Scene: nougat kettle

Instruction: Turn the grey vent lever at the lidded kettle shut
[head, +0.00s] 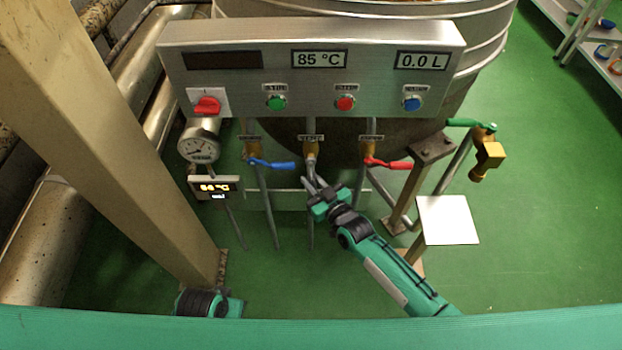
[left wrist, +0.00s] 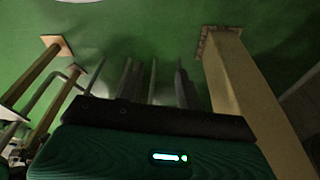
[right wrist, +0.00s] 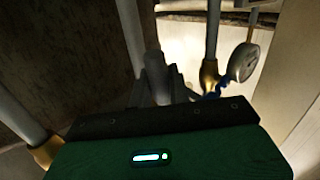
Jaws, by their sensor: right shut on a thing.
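The grey vent lever (head: 311,161) hangs from the brass middle valve under the control panel, in front of the steel kettle (head: 420,125). It points down, roughly in line with its pipe, and its lower part is hidden by my right gripper (head: 314,185). That gripper is shut on the lever. In the right wrist view the lever's rounded grey end (right wrist: 154,62) shows between the fingers. My left gripper (left wrist: 158,88) is low, away from the valves. Its fingers look apart and empty in the left wrist view.
A blue lever (head: 272,164) sits left of the grey one and a red lever (head: 390,164) right of it, both sideways. A gauge (head: 199,149) hangs at left. A beige post (head: 110,130) stands left; a small white platform (head: 447,220) stands right.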

